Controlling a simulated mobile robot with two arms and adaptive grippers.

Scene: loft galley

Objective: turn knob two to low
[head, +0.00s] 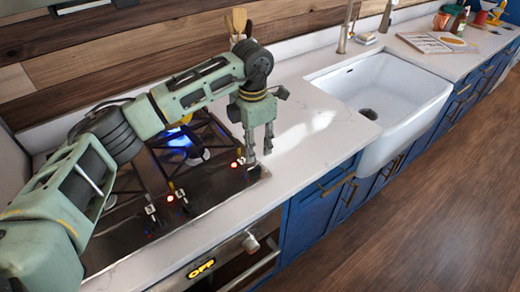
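The black cooktop (190,215) is set in the white counter at left. Several small knobs with red lights line its front edge: one knob (152,211) toward the left, one (182,198) in the middle, and one (240,162) at the right end. I cannot tell which is knob two, nor read the settings. A blue flame glow (180,139) shows at a burner behind the knobs. My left gripper (259,154) points down beside the right-end knob, its two fingers apart with nothing seen between them. My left arm hides much of the cooktop. My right gripper is out of view.
An oven below has a lit "OFF" display (201,267), a round knob (250,243) and a handle. A white sink (385,88) lies right of the cooktop. Wooden utensils (237,20) stand behind my arm. The counter between cooktop and sink is clear.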

